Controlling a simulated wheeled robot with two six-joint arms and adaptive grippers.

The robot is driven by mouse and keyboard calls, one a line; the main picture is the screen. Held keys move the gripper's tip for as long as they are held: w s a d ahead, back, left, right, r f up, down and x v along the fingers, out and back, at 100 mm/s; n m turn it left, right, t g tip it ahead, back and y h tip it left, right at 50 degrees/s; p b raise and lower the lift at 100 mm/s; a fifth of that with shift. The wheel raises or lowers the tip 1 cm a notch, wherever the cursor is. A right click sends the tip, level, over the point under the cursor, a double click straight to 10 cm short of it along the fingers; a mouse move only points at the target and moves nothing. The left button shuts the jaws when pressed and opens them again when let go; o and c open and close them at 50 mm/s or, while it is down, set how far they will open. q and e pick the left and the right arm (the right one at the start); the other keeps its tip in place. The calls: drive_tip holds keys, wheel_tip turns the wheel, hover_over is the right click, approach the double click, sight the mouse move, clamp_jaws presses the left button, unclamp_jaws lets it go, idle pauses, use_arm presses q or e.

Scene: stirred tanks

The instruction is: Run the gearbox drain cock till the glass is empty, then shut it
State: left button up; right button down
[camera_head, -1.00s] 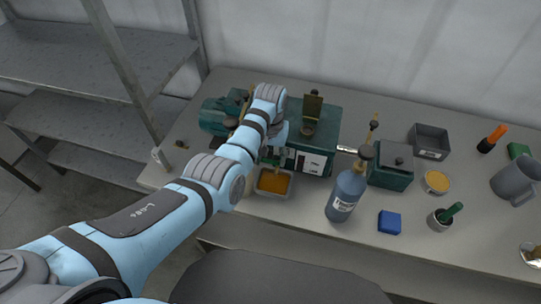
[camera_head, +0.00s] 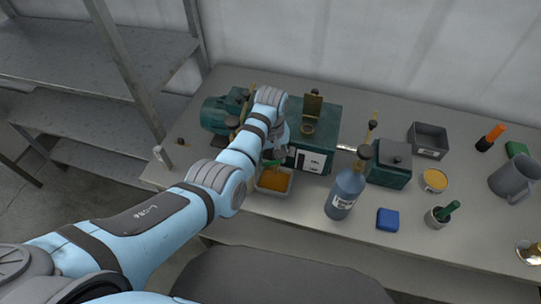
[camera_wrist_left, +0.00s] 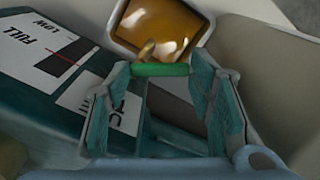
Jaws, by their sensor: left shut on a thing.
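The green gearbox (camera_head: 330,135) stands at the back of the bench, its white level label (camera_head: 313,161) facing front. In the left wrist view the label (camera_wrist_left: 45,45) reads FULL and LOW beside a dark strip with a red line; I cannot tell the oil level. My left gripper (camera_head: 274,158) is at the gearbox's lower front. In the wrist view its fingers (camera_wrist_left: 160,95) are shut on the green cock handle (camera_wrist_left: 160,70), which lies crosswise. A tray (camera_head: 261,190) of amber oil (camera_wrist_left: 160,22) sits below. A small tan shape there may be spout or stream.
A blue-grey bottle (camera_head: 345,190) stands right of the tray, with a blue block (camera_head: 388,219) beyond. A dark green box (camera_head: 390,165), grey bin (camera_head: 429,140), yellow-filled dish (camera_head: 434,180) and grey jug (camera_head: 513,178) stand further right. Shelving is at left.

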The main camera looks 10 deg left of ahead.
use_arm(q)
drive_tip(key=n, duration=0.5)
drive_tip(key=shift+s+d, duration=0.35)
drive_tip(key=shift+s+d+r+n, duration=0.1)
drive_tip(key=shift+d+n, duration=0.05)
drive_tip(key=shift+n, duration=0.5)
drive_tip(key=shift+d+r+n, duration=0.1)
drive_tip(key=shift+n, duration=0.55)
